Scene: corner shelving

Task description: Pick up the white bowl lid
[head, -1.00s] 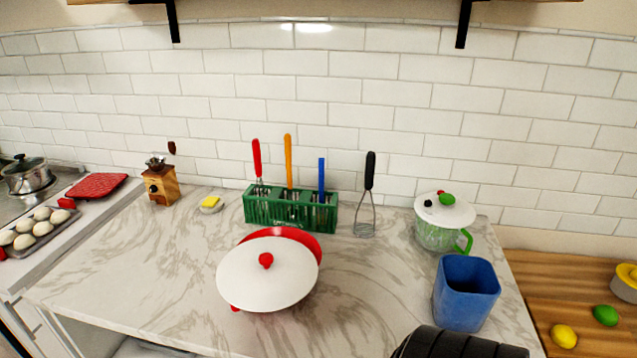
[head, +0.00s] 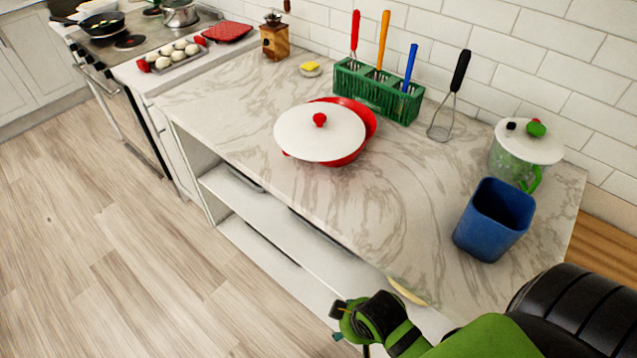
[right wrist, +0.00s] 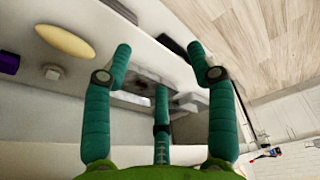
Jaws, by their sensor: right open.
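The white bowl lid (head: 300,135) with a red knob sits on the red bowl (head: 368,125) on the marble counter. It is off-centre, so the bowl's red inside shows at the back right. My right gripper (head: 345,318) is low in front of the counter's front edge, well apart from the lid. In the right wrist view my right gripper (right wrist: 160,55) has its fingers spread with nothing between them. The lid cannot be made out in the right wrist view. My left gripper is not in view.
A green utensil rack (head: 377,95), a whisk (head: 441,125), a lidded glass pot (head: 515,165) and a blue container (head: 490,225) stand behind and right of the bowl. Open shelves (head: 265,215) lie under the counter. The counter around the bowl's front is clear.

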